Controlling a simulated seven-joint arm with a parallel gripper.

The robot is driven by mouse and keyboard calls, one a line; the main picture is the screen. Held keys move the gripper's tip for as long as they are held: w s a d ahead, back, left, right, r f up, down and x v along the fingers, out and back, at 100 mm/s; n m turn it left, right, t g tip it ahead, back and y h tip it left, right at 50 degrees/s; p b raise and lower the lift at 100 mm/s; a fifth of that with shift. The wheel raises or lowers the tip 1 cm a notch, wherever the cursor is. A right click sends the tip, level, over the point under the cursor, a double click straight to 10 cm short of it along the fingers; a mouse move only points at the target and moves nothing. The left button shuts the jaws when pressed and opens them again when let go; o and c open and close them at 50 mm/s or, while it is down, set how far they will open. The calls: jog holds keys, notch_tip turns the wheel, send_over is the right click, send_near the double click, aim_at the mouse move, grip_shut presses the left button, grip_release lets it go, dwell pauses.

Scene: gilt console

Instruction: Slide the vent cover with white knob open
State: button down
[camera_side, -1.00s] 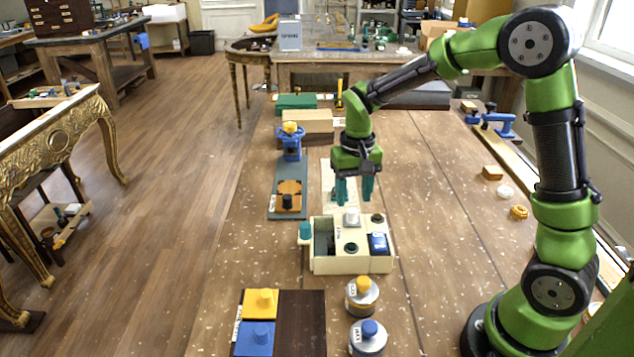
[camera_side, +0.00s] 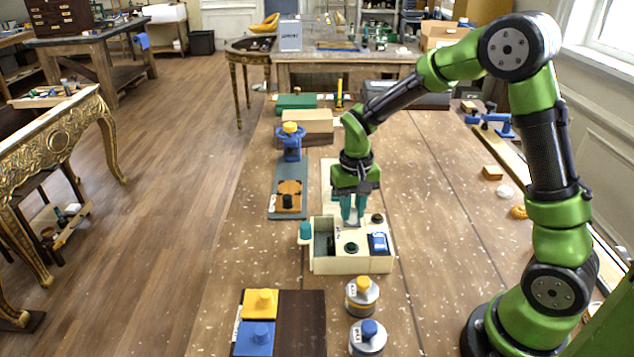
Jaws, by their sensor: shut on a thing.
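The cream box (camera_side: 350,265) stands on the wooden table in the middle of the view. The white knob (camera_side: 352,219) of the vent cover is at the back of the box's top, mostly hidden between my fingers. The cover itself is hard to make out at this size. My gripper (camera_side: 353,217) points straight down, its teal fingers shut on the white knob. A dark opening (camera_side: 323,243) shows at the box's left. A dark green knob (camera_side: 351,248), a blue block (camera_side: 378,243) and a dark knob (camera_side: 377,218) are also on the box.
A teal knob (camera_side: 305,231) sticks out at the box's left. Two round canisters (camera_side: 362,297) (camera_side: 367,340) stand in front. A dark board (camera_side: 302,325) with yellow and blue blocks lies front left. A grey board (camera_side: 288,205) lies behind left. The table right of the box is clear.

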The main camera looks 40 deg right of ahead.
aim_at(353, 235)
jog(key=shift+s+a, duration=1.6)
jog(key=shift+a, duration=0.05)
jog(key=c, duration=1)
grip_release()
jog(key=shift+o, duration=0.3)
jog(key=shift+r, duration=0.1)
jog(key=shift+w+r, duration=0.1)
jog(key=shift+r, duration=0.2)
notch_tip(353, 235, up, 16)
jog(key=shift+r, duration=0.1)
